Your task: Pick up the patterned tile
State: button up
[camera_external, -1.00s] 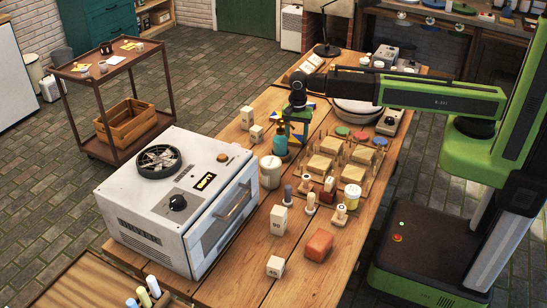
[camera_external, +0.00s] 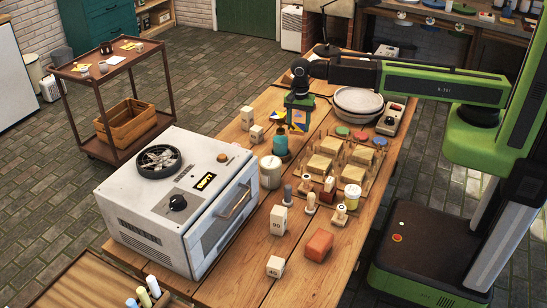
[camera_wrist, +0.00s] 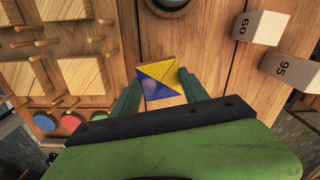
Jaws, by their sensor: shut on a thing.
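The patterned tile (camera_wrist: 160,82), with yellow, blue and pale triangles, is between the two green fingers of my gripper (camera_wrist: 161,80) in the wrist view. My gripper is shut on it, one finger at each side edge. In the external view the tile (camera_external: 297,117) shows at the lower end of my gripper (camera_external: 298,120), partly hidden by the fingers. It is held above the wooden table (camera_external: 240,168), behind the teal bottle.
The teal bottle (camera_external: 281,147) stands close in front of my gripper. Wooden racks with square tiles (camera_external: 319,163) and coloured discs (camera_external: 342,131) are to the right. White stacked plates (camera_external: 358,103) stand behind right. Numbered blocks (camera_external: 247,118) stand at left.

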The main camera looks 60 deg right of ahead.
jog(key=s+d+r+p, duration=0.3)
jog(key=d+r+p, duration=0.2)
jog(key=d, duration=0.5)
jog(key=shift+d+r, duration=0.15)
jog(key=shift+r, duration=0.45)
